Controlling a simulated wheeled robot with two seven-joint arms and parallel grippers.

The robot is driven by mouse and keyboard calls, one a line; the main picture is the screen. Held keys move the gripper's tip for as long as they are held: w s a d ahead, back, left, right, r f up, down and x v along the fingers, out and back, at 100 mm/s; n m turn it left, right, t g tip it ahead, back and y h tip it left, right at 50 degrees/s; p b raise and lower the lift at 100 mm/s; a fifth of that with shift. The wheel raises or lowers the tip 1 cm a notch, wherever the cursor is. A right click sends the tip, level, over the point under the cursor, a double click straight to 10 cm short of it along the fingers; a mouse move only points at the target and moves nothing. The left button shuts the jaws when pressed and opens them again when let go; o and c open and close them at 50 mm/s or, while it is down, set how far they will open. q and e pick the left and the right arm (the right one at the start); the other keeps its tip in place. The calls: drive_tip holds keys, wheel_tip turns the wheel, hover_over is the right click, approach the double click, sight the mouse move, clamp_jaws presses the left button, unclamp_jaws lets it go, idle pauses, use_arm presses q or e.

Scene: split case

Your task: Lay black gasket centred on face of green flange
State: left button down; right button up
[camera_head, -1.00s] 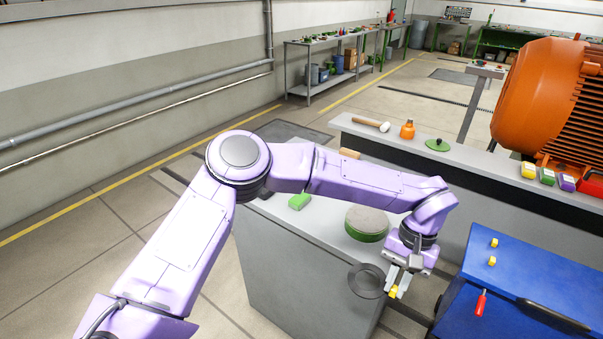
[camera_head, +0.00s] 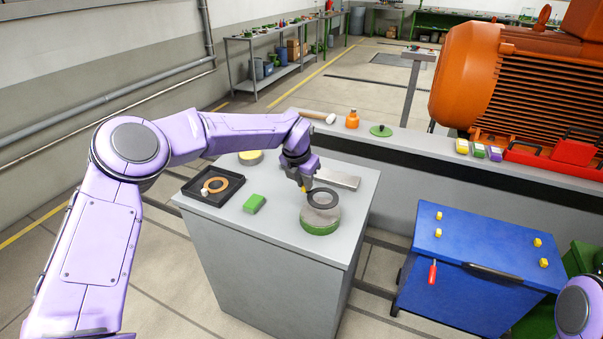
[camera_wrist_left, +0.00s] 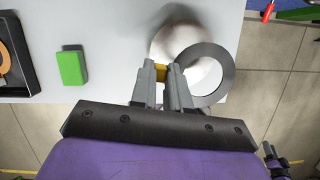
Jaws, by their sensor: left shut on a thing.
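My left gripper (camera_head: 305,188) is shut on the black gasket (camera_head: 338,200), a flat dark ring, by a small yellow piece at its edge. That yellow piece shows between the fingertips in the left wrist view (camera_wrist_left: 161,73). The green flange (camera_head: 320,229), a round disc with a grey face, stands on the grey cabinet top. The gasket (camera_wrist_left: 228,76) overlaps the flange face (camera_wrist_left: 178,38) but sits off-centre, to its right in the wrist view. It appears to be above the face; the gap is hard to judge.
On the cabinet top (camera_head: 275,233) are a green block (camera_head: 254,203), a black tray (camera_head: 188,190) with an orange ring, a yellow round thing (camera_head: 250,156) and a flat metal bar (camera_head: 335,178). A blue chest (camera_head: 480,252) stands at right.

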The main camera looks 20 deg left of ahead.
use_arm(q)
drive_tip(key=shift+n, duration=0.9)
drive_tip(key=shift+w+a+f+b, duration=0.2)
drive_tip(key=shift+f+b, duration=0.55)
drive_tip(key=shift+f, duration=0.3)
drive_tip(key=shift+w+a+f+b, duration=0.1)
drive_tip(key=shift+a+f+b, duration=0.1)
drive_tip(key=shift+f+b, duration=0.7)
drive_tip(key=shift+w+a+f+b, duration=0.1)
drive_tip(key=shift+a+f+b, duration=0.1)
drive_tip(key=shift+f+b, duration=0.7)
drive_tip(key=shift+f, duration=0.8)
drive_tip(key=c, duration=1)
unclamp_jaws()
drive_tip(key=shift+r, duration=0.2)
